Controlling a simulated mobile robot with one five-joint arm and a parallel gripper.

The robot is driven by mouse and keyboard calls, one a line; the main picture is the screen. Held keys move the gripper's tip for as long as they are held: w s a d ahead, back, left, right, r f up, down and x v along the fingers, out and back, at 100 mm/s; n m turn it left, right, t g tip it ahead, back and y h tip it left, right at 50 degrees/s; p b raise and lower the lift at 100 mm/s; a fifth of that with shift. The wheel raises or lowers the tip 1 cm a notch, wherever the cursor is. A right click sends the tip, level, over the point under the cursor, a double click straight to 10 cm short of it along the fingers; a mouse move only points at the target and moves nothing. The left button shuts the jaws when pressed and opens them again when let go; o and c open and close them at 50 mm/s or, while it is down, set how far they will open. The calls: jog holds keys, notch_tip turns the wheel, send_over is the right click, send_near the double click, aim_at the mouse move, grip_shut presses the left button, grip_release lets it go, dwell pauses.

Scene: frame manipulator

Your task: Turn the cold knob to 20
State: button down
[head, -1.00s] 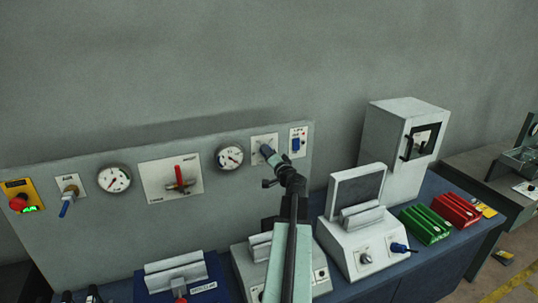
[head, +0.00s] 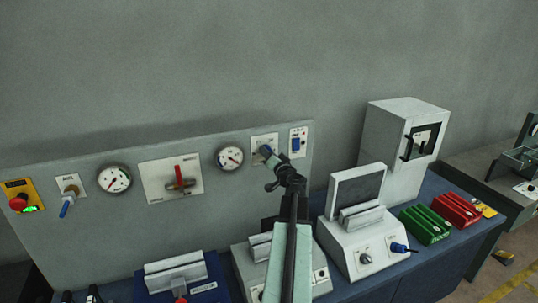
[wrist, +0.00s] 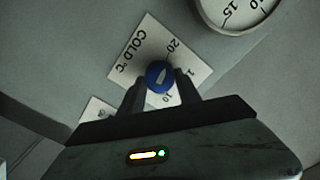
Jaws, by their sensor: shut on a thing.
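The blue cold knob (wrist: 158,77) sits on a white plate (wrist: 128,62) marked "COLD °C" in the wrist view. A white pointer on the knob's face is aimed up and slightly right, roughly toward the 20 mark (wrist: 172,46). Other marks lie right of and below the knob, partly covered by a finger. My gripper (wrist: 160,90) has one dark finger on each side of the knob and is shut on it. In the head view my gripper (head: 271,158) reaches the plate (head: 259,141) on the grey panel and hides most of the knob.
A round gauge (head: 229,157) is just left of the plate, and a blue switch (head: 296,144) just right. A red lever (head: 178,180) is farther left. White devices (head: 345,240) stand on the bench below and right of my arm.

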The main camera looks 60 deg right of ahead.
jog(key=shift+f, duration=0.1)
jog(key=c, duration=0.8)
grip_release()
jog(key=shift+c, duration=0.2)
jog(key=shift+s, duration=0.1)
jog(key=v, duration=0.8)
